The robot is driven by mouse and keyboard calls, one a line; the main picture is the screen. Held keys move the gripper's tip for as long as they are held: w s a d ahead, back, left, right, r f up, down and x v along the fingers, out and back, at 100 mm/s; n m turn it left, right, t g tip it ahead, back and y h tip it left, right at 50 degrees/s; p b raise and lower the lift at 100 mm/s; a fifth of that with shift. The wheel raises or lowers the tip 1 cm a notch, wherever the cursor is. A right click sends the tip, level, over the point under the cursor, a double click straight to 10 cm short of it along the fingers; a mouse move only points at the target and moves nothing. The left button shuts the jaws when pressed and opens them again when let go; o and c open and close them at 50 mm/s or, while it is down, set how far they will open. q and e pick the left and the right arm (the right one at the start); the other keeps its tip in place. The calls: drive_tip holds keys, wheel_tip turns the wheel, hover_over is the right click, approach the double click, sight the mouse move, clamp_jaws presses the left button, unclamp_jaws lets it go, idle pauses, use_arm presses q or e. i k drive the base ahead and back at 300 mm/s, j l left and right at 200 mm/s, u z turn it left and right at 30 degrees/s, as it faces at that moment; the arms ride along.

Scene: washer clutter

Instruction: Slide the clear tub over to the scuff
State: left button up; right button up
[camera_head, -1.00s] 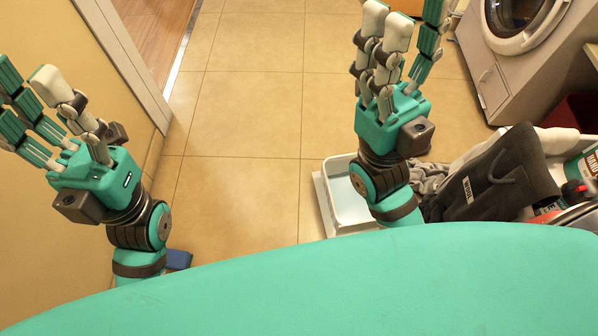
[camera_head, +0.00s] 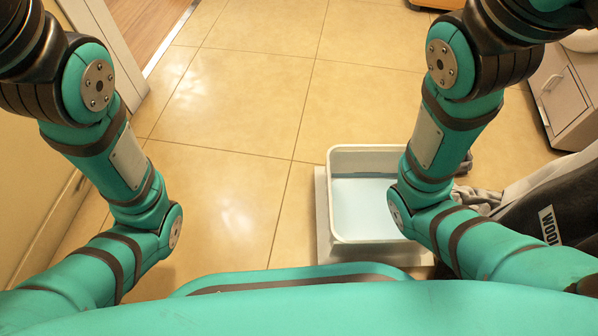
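A white-rimmed tub (camera_head: 336,206) with a pale blue inside stands upright in the lower middle right of the head view. It may be the clear tub; I cannot tell how see-through it is. My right arm hides part of its right side. I cannot make out a scuff on the visible floor. Both my arms reach up past the top corners of the view, and neither gripper shows.
A white slab (camera_head: 322,225) lies under the tub. Grey cloth (camera_head: 476,198) and a dark bag (camera_head: 525,218) with a white label lie to its right. A white cabinet (camera_head: 560,95) stands at upper right. The tiled floor (camera_head: 225,120) left of the tub is open.

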sight(354, 222)
drive_tip(key=j+z, duration=0.2)
drive_tip(key=z, duration=0.2)
drive_tip(key=j+z, duration=0.45)
drive_tip(key=z, duration=0.3)
drive_tip(key=j+z, duration=0.2)
drive_tip(key=z, duration=0.15)
drive_tip(key=k, duration=0.05)
